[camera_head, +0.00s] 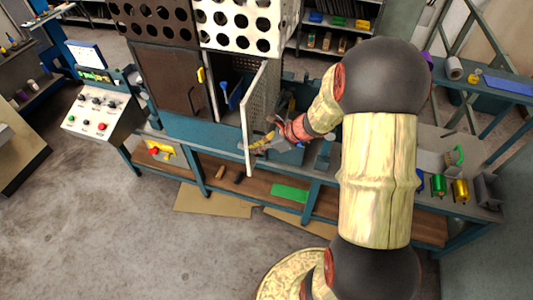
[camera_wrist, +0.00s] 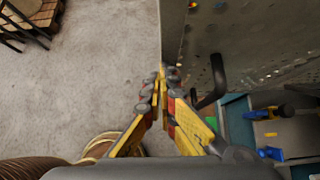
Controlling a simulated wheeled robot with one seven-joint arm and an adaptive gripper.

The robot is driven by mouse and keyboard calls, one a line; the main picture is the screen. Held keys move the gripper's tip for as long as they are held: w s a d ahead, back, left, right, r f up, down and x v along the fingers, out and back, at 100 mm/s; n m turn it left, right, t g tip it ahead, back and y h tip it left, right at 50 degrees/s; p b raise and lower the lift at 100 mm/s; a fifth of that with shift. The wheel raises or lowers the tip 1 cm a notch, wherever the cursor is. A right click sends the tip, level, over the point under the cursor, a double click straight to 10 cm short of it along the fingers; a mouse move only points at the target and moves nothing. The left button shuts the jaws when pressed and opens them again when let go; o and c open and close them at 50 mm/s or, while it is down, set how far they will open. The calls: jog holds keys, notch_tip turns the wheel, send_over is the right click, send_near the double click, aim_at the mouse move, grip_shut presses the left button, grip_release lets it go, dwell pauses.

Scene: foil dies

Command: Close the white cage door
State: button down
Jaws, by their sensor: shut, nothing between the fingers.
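The white cage door (camera_head: 261,102) stands swung open, projecting outward from the cage, with its free edge towards the front. It is a thin perforated panel. In the wrist view the door (camera_wrist: 260,35) fills the upper right, with a black handle (camera_wrist: 214,80) on its face. My gripper (camera_head: 257,144) is at the right side of the door, low near its free edge. In the wrist view its yellow fingers (camera_wrist: 159,78) are shut and empty, with the tips close to the door's edge. I cannot tell whether they touch it.
The brown cage door (camera_head: 167,80) beside the opening is shut. A blue-handled item (camera_head: 236,92) is inside the cage. A control console (camera_head: 101,115) stands left. The workbench (camera_head: 455,205) with coloured rolls lies right. The floor in front is mostly clear.

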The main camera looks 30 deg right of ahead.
jog(key=w+a+m+t+h+b, duration=0.1)
jog(key=w+a+m+h+b, duration=0.3)
jog(key=w, duration=0.5)
jog(key=w+a+m+t+h+b, duration=0.1)
jog(key=w+a+m+h+b, duration=0.2)
jog(key=w+a+m, duration=0.4)
jog(key=w+d+m+g+h+p, duration=0.1)
jog(key=w+d+m+h+p, duration=0.1)
jog(key=w, duration=0.8)
jog(key=w+d+m+g+h+p, duration=0.1)
jog(key=w+d+m+h+p, duration=0.2)
jog(key=w, duration=0.6)
jog(key=shift+w+d+m+p, duration=0.4)
jog(key=shift+d+p, duration=0.95)
jog(key=shift+p, duration=0.2)
jog(key=shift+w+f, duration=0.1)
